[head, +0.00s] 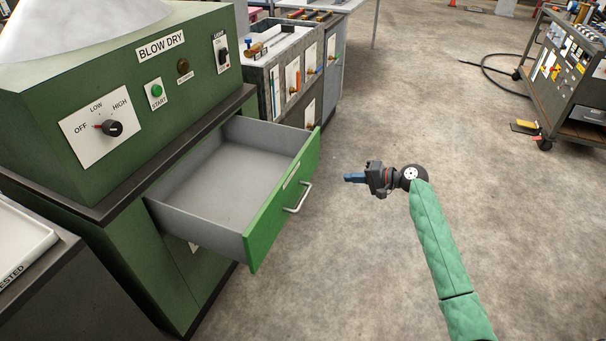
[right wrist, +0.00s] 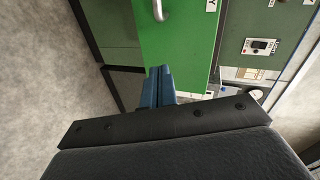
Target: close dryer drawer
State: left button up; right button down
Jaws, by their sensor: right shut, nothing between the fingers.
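The green dryer drawer (head: 282,205) stands pulled out of the green dryer cabinet (head: 160,95). Its grey inside is empty, and a silver bar handle (head: 298,197) is on its front. My right gripper (head: 354,177) is shut and empty, to the right of the drawer front with a gap between them. In the right wrist view its blue fingertips (right wrist: 158,75) are together and point toward the green drawer front (right wrist: 180,40). Part of the handle (right wrist: 160,10) shows at the top there. My left gripper is not in view.
A grey bench unit (head: 285,75) stands beyond the dryer, close to the drawer's far side. A white tray (head: 20,245) lies at the lower left. A tool cart (head: 570,90) and a black hose are at the far right. The floor around my right arm is clear.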

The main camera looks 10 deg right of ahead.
jog(key=m+p, duration=0.1)
send_near(304, 174)
jog(key=f, duration=0.1)
jog(key=shift+y, duration=0.3)
jog(key=x, duration=0.1)
jog(key=p+x, duration=0.1)
jog(key=x, duration=0.2)
jog(key=shift+w+a+r, duration=0.2)
jog(key=shift+w+a, duration=0.05)
jog(key=shift+a, duration=0.1)
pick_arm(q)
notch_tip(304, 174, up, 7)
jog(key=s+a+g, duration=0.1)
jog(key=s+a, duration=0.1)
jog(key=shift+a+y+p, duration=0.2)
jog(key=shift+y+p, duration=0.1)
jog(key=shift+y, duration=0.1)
pick_arm(e)
jog(key=shift+w+a+f, duration=0.15)
jog(key=shift+w+a, duration=0.25)
jog(key=shift+a, duration=0.2)
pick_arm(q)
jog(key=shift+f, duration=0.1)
pick_arm(e)
jog(key=shift+w, duration=0.1)
